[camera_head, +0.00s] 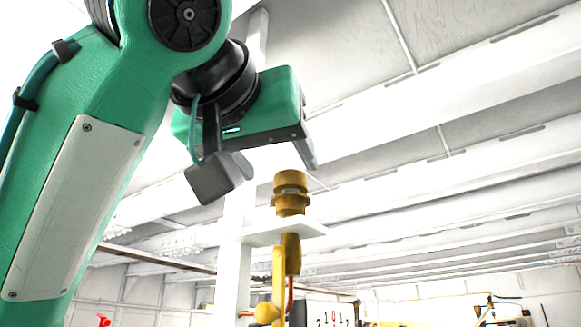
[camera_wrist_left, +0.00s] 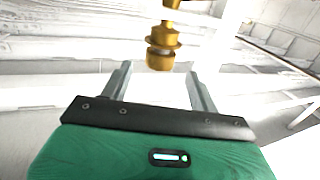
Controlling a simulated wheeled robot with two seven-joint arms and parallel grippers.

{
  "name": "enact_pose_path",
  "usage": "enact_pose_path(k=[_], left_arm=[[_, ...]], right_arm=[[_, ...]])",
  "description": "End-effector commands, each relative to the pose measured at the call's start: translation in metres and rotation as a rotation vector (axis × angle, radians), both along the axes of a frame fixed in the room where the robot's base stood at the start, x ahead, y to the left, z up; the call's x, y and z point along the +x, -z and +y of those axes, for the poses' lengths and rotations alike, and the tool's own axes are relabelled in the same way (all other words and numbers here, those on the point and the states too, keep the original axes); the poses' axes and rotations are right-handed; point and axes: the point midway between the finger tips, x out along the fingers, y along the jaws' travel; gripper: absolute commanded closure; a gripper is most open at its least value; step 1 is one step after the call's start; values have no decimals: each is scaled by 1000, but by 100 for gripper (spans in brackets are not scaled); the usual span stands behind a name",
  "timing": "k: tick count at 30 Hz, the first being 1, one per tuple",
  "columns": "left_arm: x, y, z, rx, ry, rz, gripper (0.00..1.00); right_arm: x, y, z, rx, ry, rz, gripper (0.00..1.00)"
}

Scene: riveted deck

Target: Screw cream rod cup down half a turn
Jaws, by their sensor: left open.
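A golden-yellow cup-like fitting (camera_head: 290,187), with a flange round its lower part, stands upright above a white bracket plate (camera_head: 285,232). I see no cream-coloured cup; this fitting is the only cup-like thing here. A yellow rod (camera_head: 291,253) shows under the plate. My left gripper (camera_head: 255,163) is open and empty, above and to the left of the fitting, apart from it. In the left wrist view the fitting (camera_wrist_left: 160,52) lies ahead, lined up between the two spread fingers (camera_wrist_left: 158,76), and appears upside down.
A white post (camera_head: 236,265) carries the bracket plate. Below are a yellow lever knob (camera_head: 266,312) and a white number dial (camera_head: 331,314). A small red item (camera_head: 104,320) is at the lower left. The space right of the fitting looks free.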

Motion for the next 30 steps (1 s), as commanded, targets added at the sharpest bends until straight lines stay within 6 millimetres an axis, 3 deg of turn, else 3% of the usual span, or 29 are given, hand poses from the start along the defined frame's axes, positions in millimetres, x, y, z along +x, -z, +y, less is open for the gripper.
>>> enact_pose_path(k=[1, 9, 23, 30], left_arm=[[12, -5, -3, 0, -1, 4, 39], [53, -3, -17, 1, 0, 2, 39], [64, 0, -22, 1, 1, 0, 39], [64, 0, -22, 1, 1, 0, 84]], right_arm=[[0, -11, 0, 0, 0, 0, 61], [1, -31, -1, -1, 0, -1, 61], [3, -34, -1, -1, 0, -3, 61], [3, -34, -1, -1, 0, -3, 61]])
